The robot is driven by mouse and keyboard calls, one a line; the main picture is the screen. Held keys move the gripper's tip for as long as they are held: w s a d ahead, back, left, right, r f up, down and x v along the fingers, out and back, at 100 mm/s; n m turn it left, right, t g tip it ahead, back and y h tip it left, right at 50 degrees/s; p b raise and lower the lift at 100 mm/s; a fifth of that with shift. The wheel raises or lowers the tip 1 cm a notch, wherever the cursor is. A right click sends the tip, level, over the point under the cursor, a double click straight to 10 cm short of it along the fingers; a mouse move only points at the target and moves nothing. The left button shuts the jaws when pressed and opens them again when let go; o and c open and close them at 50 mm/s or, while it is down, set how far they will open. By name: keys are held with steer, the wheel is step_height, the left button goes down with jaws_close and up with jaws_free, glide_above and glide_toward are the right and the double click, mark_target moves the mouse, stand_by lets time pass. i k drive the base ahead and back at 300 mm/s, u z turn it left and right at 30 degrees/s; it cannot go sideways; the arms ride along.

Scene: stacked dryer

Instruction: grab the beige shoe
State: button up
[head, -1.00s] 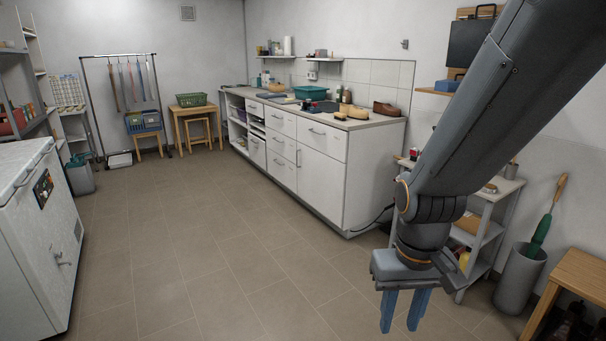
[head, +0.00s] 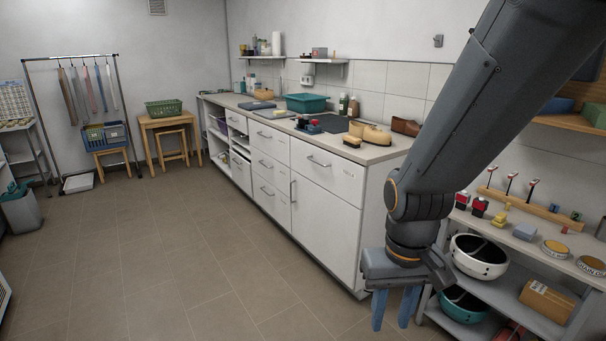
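A beige shoe (head: 376,135) sits on the countertop (head: 368,152) near its right end in the head view. A smaller tan piece (head: 356,128) is right beside it; I cannot tell whether it belongs to the same shoe. Another tan shoe-like item (head: 264,94) lies farther back on the counter. My gripper (head: 394,312) hangs low in front of the cabinet's right end, well below the counter top and apart from the shoe. Its two blue fingers point down, spread with a gap and nothing between them.
A brown shoe (head: 405,126) stands right of the beige one, a brush (head: 351,141) in front. A teal basin (head: 306,102) and bottles stand behind. The floor (head: 170,260) at left is clear.

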mark_target(369, 134)
steer(key=z, duration=0.2)
steer(key=i, duration=2.05)
steer(key=z, duration=0.25)
